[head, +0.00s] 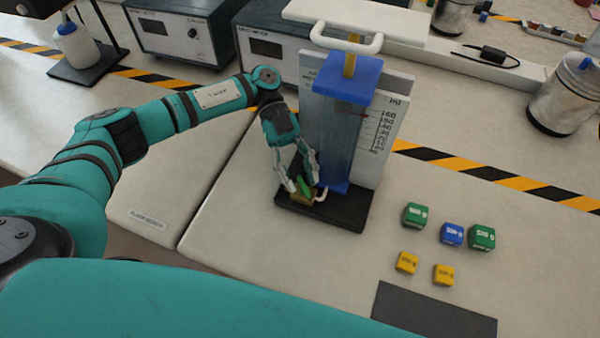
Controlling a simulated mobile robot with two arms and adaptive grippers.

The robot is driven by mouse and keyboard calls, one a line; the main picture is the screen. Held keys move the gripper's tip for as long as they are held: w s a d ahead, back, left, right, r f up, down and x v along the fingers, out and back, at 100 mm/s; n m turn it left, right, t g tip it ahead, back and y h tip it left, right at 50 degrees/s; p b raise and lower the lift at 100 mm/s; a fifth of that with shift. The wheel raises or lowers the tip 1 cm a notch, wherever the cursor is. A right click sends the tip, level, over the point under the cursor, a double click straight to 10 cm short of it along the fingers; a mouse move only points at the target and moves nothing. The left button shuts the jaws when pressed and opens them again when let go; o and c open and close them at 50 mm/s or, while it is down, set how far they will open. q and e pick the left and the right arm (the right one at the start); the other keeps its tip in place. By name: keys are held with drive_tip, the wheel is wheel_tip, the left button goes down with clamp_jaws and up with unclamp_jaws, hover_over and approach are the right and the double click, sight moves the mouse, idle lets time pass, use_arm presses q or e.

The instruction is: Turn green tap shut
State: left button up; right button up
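The green tap (304,186) sits low at the front of a clear column apparatus with a blue top (349,76), above a black base (325,209). A brass-coloured body and a short white spout (321,194) show beside the tap handle. My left gripper (304,184) comes down from above with its fingers apart, one on each side of the tap handle. I cannot tell whether the fingers touch it. The fingers partly hide the tap. A scale board (384,130) with numbers stands behind the column. My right gripper is not in view.
Green (415,215), blue (452,235) and yellow (406,263) blocks lie on the bench to the right, near a dark mat (433,314). Boxed instruments (178,31) stand at the back. A metal canister (562,98) is at right. Bench between base and blocks is clear.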

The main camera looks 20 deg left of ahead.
use_arm(q)
drive_tip(key=shift+w, duration=0.1)
drive_tip(key=v, duration=1.2)
drive_tip(key=shift+o, duration=0.2)
drive_tip(key=shift+r, duration=0.1)
